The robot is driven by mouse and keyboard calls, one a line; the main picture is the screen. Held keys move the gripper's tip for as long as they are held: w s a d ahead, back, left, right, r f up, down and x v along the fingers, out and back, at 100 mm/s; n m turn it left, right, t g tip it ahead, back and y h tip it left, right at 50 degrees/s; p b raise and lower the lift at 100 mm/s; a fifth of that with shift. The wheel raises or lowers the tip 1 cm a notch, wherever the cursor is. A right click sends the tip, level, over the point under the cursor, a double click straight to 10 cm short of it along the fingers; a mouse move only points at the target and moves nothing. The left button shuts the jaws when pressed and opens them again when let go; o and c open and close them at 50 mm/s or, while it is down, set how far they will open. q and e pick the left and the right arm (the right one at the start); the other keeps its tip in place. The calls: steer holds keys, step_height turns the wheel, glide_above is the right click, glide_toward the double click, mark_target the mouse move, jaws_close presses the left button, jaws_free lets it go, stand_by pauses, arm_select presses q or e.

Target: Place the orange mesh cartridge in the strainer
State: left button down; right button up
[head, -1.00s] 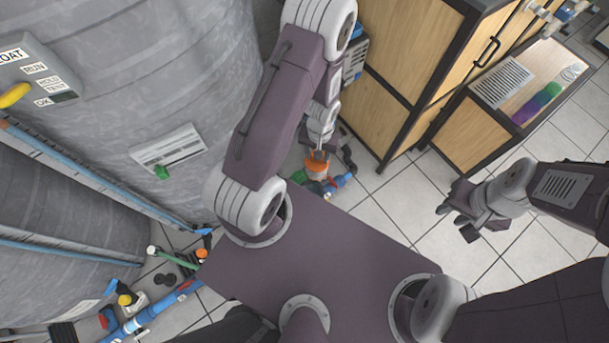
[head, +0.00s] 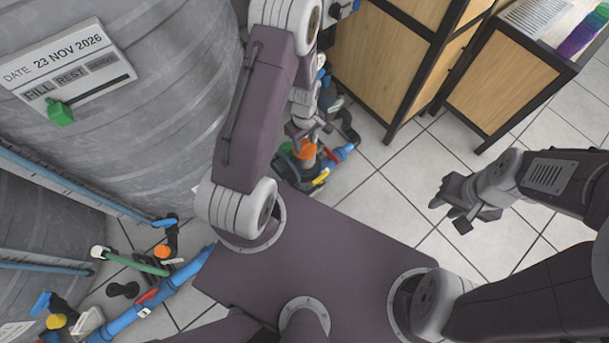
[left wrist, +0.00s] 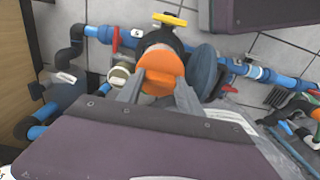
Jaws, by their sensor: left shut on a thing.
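My left gripper (head: 305,145) is shut on the orange mesh cartridge (head: 306,151). In the left wrist view the cartridge's orange end (left wrist: 165,70) sits between my two fingers (left wrist: 158,88). Just behind it is a black pipe fitting with a yellow lever (left wrist: 169,19), which appears to belong to the strainer. The cartridge overlaps this fitting in the picture; I cannot tell whether they touch, and the strainer's opening is hidden. A dark blue-grey round part (left wrist: 203,68) is close to the cartridge's right. My right gripper (head: 450,214) is open and empty above the floor.
Blue pipes (left wrist: 250,70) run across behind the fitting, and a pale round gauge-like part (left wrist: 119,75) is on its left. A grey tank (head: 160,120) stands at the left, wooden cabinets (head: 385,55) at the back.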

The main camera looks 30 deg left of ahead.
arm_select(q)
step_height(320, 180, down, 13)
steer(key=b, duration=0.7)
step_height(320, 180, down, 4)
steer(key=b, duration=0.2)
steer(key=shift+b, duration=0.35)
steer(key=c, duration=0.8)
jaws_free()
steer(key=shift+f, duration=0.1)
steer(key=shift+o, duration=0.2)
